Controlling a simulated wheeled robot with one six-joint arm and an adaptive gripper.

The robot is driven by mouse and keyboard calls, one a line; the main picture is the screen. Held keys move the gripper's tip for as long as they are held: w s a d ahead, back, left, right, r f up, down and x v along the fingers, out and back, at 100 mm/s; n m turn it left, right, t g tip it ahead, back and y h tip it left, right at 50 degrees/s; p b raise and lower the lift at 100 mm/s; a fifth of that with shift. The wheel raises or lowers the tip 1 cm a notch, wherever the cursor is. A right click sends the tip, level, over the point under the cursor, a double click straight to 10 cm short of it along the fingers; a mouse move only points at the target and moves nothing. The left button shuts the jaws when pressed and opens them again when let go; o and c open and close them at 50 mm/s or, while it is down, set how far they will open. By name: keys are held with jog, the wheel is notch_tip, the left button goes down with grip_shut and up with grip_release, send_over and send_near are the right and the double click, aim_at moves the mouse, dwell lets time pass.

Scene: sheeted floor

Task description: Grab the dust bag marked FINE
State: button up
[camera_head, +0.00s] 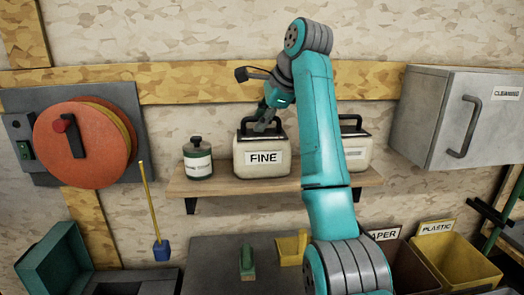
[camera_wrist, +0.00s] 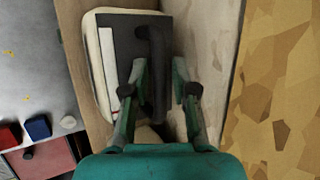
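The cream dust bag marked FINE (camera_head: 262,160) stands upright on the wooden shelf (camera_head: 225,190). It has a dark top and a black loop handle. My gripper (camera_head: 266,116) is above it at handle height, pointing down. In the wrist view, my gripper (camera_wrist: 159,75) is open, with one finger on each side of the black handle (camera_wrist: 155,50). A gap shows between the right finger and the handle; whether the left finger touches it I cannot tell. A second cream bag (camera_head: 355,155) to the right is partly hidden by my arm.
A dark-lidded jar (camera_head: 198,160) stands left of the bag. The wall is close behind the shelf. A grey cabinet (camera_head: 450,115) hangs at right, and an orange reel (camera_head: 85,140) at left. Bins, including PLASTIC (camera_head: 460,262), stand below right.

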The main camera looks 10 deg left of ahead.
grip_shut()
jog(key=shift+r, duration=0.1)
dwell(0.3)
